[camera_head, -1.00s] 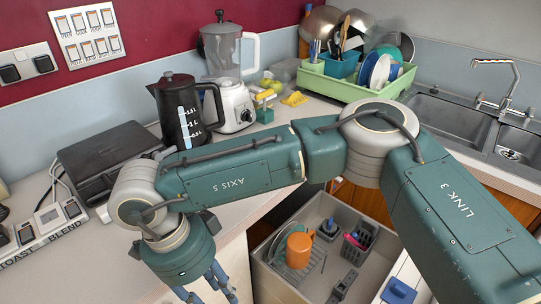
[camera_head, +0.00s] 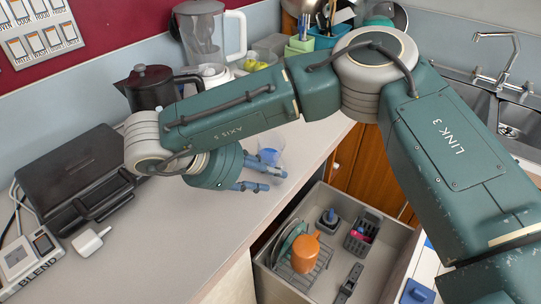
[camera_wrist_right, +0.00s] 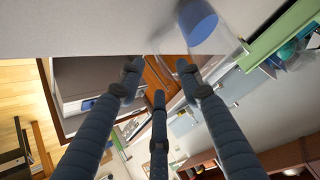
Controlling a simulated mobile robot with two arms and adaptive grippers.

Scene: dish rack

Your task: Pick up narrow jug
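A clear vessel with blue inside (camera_head: 270,157), which looks like the narrow jug, stands on the counter just beyond my right fingers. It also shows at the top of the right wrist view (camera_wrist_right: 200,22), where its clear wall is hard to make out. My right gripper (camera_head: 274,180) is low over the counter beside it. In the right wrist view the three fingers (camera_wrist_right: 158,75) are spread apart with nothing between them. The vessel is up and to the right of the fingertips there, and I see no clear contact. My left gripper is not in view.
A kettle (camera_head: 150,88) and a blender (camera_head: 212,40) stand behind my arm. A black appliance (camera_head: 70,180) is at the left. The open drawer (camera_head: 275,282) in front holds an orange vessel (camera_head: 303,252), plates and a dark basket. Bare counter lies left of the gripper.

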